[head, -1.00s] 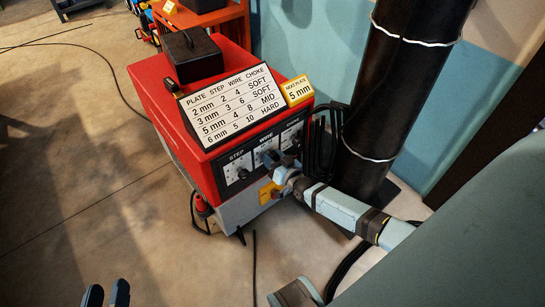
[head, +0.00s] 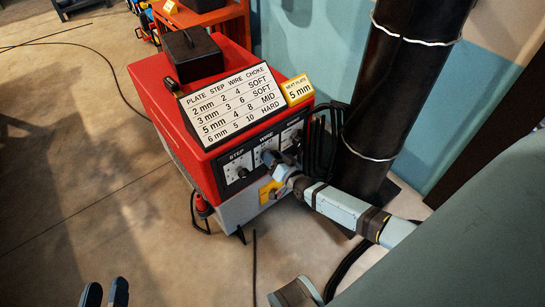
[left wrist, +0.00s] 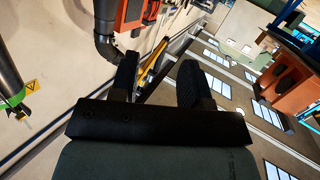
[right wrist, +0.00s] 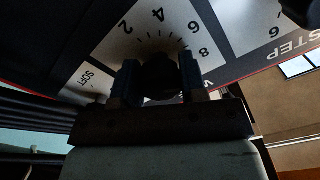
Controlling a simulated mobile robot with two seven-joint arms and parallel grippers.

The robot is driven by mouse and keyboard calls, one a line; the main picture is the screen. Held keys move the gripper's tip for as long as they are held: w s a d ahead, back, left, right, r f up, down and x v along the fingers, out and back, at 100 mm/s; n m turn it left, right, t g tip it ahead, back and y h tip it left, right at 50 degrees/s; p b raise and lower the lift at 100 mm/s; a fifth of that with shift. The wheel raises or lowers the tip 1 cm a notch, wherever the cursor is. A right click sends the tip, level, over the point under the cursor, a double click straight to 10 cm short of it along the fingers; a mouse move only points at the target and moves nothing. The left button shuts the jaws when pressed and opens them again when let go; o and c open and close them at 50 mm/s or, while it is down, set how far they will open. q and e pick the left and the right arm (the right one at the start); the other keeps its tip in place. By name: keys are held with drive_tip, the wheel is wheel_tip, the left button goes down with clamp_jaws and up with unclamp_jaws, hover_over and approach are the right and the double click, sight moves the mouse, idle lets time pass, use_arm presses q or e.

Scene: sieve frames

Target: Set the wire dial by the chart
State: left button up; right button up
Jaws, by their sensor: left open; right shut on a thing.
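The red welding machine (head: 154,92) carries a white chart (head: 231,104) on top; its 5 mm row reads step 4, wire 8, choke MID. A yellow card (head: 298,91) reads "NEXT PLATE 5 mm". My right gripper (head: 275,160) is at the middle front panel, marked WIRE. In the right wrist view it is shut on the black wire dial (right wrist: 160,75), its fingers on either side of the knob. Scale numbers 2, 4, 6 and 8 show around it; the pointer cannot be made out. My left gripper (head: 105,293) is open and empty over the floor.
The step dial (head: 242,172) is left of the wire dial; the choke panel (head: 290,134) is to its right. A black box (head: 192,56) stands on the machine. A thick black pipe (head: 400,90) rises close on the right. The floor at left is mostly clear.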

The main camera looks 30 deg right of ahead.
drive_tip(key=o, duration=0.9)
drive_tip(key=shift+s, duration=0.1)
drive_tip(key=shift+s, duration=0.25)
use_arm(q)
wheel_tip(320, 180, down, 5)
drive_tip(key=s+a+g+y+p, duration=0.2)
drive_tip(key=g+p, duration=0.1)
drive_tip(key=shift+a+f, duration=0.2)
drive_tip(key=shift+a, duration=0.15)
use_arm(e)
drive_tip(key=s, duration=0.8)
drive_tip(key=s+d, duration=0.1)
drive_tip(key=s, duration=0.4)
use_arm(q)
drive_tip(key=shift+s, duration=0.1)
